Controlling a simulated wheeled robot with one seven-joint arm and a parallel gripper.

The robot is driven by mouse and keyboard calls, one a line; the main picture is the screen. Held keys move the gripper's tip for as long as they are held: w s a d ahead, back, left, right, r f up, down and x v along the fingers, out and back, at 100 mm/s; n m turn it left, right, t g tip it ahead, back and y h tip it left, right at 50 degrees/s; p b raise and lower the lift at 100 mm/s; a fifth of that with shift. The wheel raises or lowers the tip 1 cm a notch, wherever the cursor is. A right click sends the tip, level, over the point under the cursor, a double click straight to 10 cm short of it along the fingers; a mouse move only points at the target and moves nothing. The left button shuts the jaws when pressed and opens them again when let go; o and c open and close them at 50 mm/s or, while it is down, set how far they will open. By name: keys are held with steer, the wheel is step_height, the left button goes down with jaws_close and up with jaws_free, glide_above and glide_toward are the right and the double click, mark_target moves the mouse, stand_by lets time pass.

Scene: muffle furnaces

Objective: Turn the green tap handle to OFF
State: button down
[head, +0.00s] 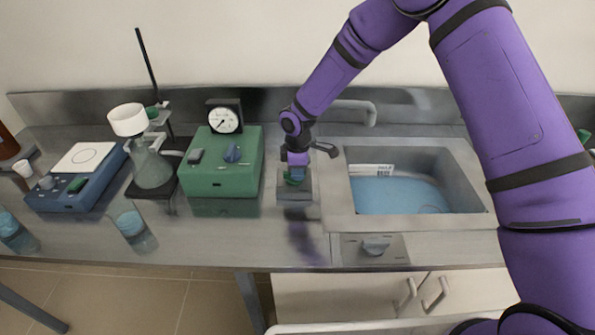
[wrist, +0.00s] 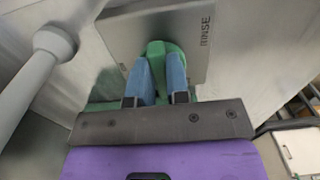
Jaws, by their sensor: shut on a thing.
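The green tap handle (wrist: 156,48) sits on a grey plate (wrist: 190,22) marked RINSE in the wrist view. My gripper (wrist: 160,70) has its two blue fingers on either side of the handle and is shut on it. In the head view my gripper (head: 296,172) points down at the plate left of the sink, and the handle is mostly hidden behind it. I cannot read an OFF mark on the plate.
A sink (head: 470,185) with blue water lies to the right, with a grey spout (head: 355,104) behind it. A green box (head: 220,170) with a gauge stands close on the left. A grey knob (head: 375,245) is on the counter front. Glassware (head: 152,165) stands farther left.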

stand_by(0.3)
steer(key=c, duration=1.1)
jaws_free()
step_height(320, 180, up, 11)
